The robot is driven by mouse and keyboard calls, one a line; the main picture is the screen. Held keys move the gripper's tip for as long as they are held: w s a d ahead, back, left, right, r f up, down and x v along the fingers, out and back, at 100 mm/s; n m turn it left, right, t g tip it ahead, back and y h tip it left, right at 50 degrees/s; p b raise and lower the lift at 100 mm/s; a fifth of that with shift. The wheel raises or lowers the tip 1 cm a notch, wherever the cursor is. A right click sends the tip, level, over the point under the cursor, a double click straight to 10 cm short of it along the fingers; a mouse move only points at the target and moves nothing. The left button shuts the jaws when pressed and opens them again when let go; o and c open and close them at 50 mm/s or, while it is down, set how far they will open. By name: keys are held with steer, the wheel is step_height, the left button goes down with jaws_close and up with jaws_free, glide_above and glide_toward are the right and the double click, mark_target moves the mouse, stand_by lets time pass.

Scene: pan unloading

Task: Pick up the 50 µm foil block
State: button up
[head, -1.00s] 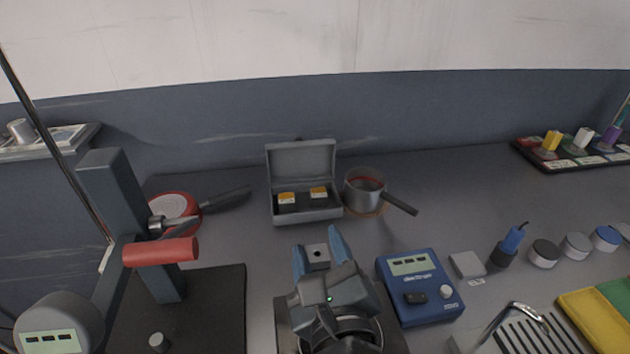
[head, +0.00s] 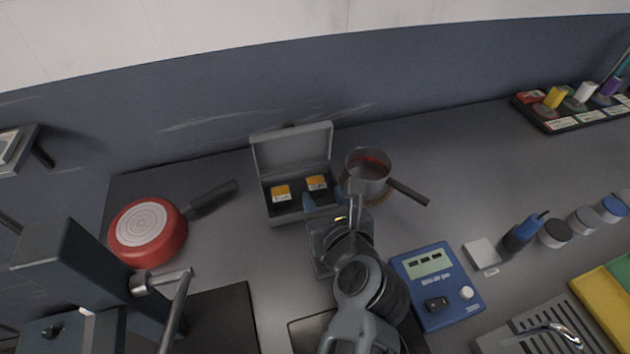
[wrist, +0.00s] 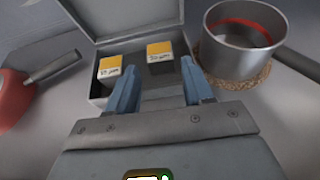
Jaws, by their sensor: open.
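An open grey case (head: 285,152) stands at the back of the bench with its lid raised. Two foil blocks with orange-yellow tops and white labels sit in it: a left block (head: 280,194) and a right block (head: 317,184). In the wrist view, the left block (wrist: 110,69) and right block (wrist: 159,52) carry small blurred labels; I cannot surely tell which reads 50 µm. My gripper (wrist: 158,78) is open and empty, its blue fingers at the case's front. The right block appears between and beyond the fingertips, apart from them.
A steel saucepan (head: 368,172) stands on a cork mat just right of the case, close to my right finger. A red pan (head: 146,232) lies to the left. A blue meter (head: 436,284) is at front right. A dark press stands at front left.

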mark_target(318, 188)
steer(key=x, duration=0.4)
steer(key=shift+w+a+f, duration=0.1)
steer(key=shift+w, duration=0.3)
steer(key=shift+c, duration=0.3)
steer(key=c, duration=0.7)
steer(key=shift+c, duration=0.4)
